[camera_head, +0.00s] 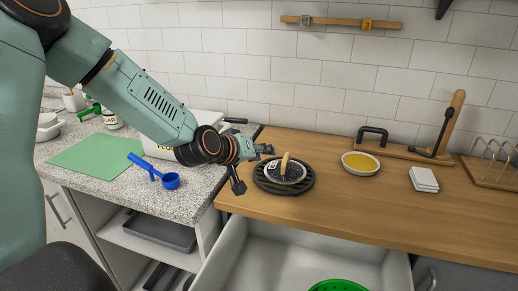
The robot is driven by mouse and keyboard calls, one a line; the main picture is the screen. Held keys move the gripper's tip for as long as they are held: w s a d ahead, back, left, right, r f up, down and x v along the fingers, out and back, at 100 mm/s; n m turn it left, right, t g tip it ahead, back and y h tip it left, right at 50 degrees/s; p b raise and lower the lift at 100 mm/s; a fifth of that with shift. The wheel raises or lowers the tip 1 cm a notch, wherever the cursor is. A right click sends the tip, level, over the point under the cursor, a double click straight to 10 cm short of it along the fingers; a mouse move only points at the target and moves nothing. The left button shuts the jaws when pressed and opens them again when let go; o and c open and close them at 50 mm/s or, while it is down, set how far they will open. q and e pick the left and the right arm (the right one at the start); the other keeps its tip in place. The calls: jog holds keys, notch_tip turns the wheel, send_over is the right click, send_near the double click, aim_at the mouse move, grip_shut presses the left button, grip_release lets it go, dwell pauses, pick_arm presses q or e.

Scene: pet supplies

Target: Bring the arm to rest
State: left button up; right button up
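My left arm comes in from the left over the speckled counter. My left gripper (254,168) is at the right edge of that counter, close to the left side of a dark round slotted trivet (263,183). Its two fingers are spread apart, with nothing visible between them. On the trivet sits a small dark speckled dish (297,178) with a wooden-handled thing (285,162) standing in it. My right gripper is not in view.
A blue scoop (170,181), a green mat (97,160) and a white container partly behind my arm are on the left counter. A yellow-filled bowl (361,168), white stack (424,179) and wooden stand (400,154) are on the right. An open drawer (250,262) juts out below, holding a green thing (338,286).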

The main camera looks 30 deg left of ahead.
pick_arm(q)
jog(key=shift+s+d+r, duration=0.1)
jog(key=shift+s+r, duration=0.15)
jog(key=shift+s, duration=0.15)
dwell(0.3)
